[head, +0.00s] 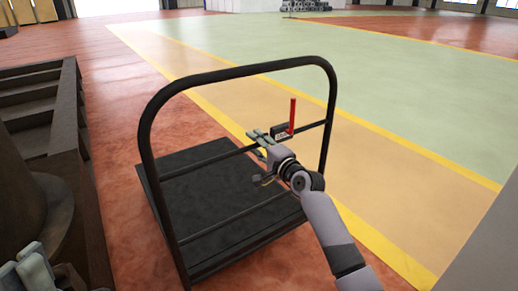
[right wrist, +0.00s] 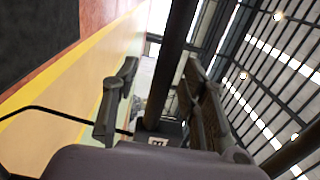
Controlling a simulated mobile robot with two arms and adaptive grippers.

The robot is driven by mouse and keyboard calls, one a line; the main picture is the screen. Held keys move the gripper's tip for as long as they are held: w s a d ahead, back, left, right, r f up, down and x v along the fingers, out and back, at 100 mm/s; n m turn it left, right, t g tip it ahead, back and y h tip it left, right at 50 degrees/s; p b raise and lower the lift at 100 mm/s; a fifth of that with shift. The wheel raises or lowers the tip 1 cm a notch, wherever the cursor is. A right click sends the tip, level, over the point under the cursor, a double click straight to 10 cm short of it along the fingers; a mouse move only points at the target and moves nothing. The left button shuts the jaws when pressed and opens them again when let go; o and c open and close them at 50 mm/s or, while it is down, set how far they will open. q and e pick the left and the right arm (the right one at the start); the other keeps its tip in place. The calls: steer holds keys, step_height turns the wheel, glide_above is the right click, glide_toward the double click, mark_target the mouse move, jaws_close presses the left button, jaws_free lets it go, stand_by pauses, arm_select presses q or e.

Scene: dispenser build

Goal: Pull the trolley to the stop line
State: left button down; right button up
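The trolley has a black tubular handle frame (head: 235,72) with crossbars and a flat dark platform (head: 195,185), in the middle of the head view. A red lever (head: 292,116) stands upright on the upper crossbar. My right gripper (head: 260,158) is at that crossbar, left of and below the lever. Its fingers are spread, one above and one below the bar. In the right wrist view the fingers (right wrist: 162,100) are apart, with a dark bar (right wrist: 175,45) between them; contact cannot be told. My left gripper (head: 30,270) is partly visible at the lower left corner; its fingertips are unclear.
Yellow lines (head: 205,103) edge an orange lane (head: 375,160) and a green floor area (head: 400,100) beyond the trolley; which one is the stop line cannot be told. A dark compartmented rack (head: 75,130) stands close on the left.

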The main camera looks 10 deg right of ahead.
jaws_close()
stand_by(0.6)
stand_by(0.6)
